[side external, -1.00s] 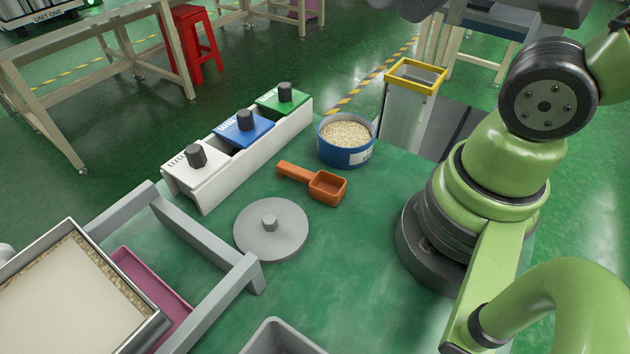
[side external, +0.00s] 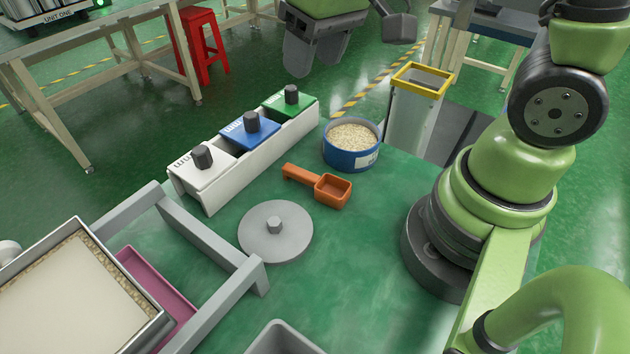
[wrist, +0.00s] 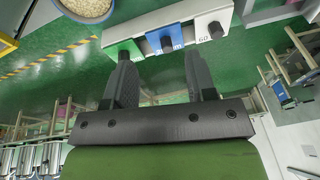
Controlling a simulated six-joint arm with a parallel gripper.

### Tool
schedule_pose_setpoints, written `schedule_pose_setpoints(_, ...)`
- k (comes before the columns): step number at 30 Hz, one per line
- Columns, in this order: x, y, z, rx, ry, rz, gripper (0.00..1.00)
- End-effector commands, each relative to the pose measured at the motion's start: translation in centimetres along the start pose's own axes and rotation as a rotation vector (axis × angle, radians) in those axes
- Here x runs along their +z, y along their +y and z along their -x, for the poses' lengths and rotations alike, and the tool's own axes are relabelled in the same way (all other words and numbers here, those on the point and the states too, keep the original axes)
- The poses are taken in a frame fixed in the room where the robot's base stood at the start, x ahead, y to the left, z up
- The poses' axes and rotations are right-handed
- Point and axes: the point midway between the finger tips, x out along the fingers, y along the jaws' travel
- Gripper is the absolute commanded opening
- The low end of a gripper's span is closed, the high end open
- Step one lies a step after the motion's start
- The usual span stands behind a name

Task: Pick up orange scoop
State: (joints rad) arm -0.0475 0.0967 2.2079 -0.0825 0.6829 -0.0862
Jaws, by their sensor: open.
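The orange scoop (side external: 332,189) lies on the green table, its square cup to the right and its handle pointing up-left. The scoop does not show in the wrist view. My gripper (side external: 305,68) is at the top of the side view, in the air above the table's far end and well apart from the scoop. In the wrist view my gripper (wrist: 158,75) has its two dark fingers spread wide with nothing between them.
A blue tub of grain (side external: 351,146) stands just behind the scoop. A white rack (side external: 245,162) with white, blue and green knobbed lids stands to its left. A round grey lid (side external: 262,242) lies in front. A grey frame (side external: 205,235) and sieve tray (side external: 150,315) are at lower left.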

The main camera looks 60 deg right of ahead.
Motion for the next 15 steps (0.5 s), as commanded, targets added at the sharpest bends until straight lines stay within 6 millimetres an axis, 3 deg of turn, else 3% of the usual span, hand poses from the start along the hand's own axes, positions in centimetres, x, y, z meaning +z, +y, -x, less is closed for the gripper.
schedule_pose_setpoints(1,-0.3,0.1,-2.0,0.016,-0.049,0.028,0.51)
schedule_pose_setpoints(6,-0.8,0.3,-7.9,0.05,-0.162,0.121,0.51)
schedule_pose_setpoints(10,-0.5,0.5,-11.1,0.063,-0.218,0.172,0.51)
schedule_pose_setpoints(15,-0.1,0.6,-13.1,0.068,-0.248,0.197,0.51)
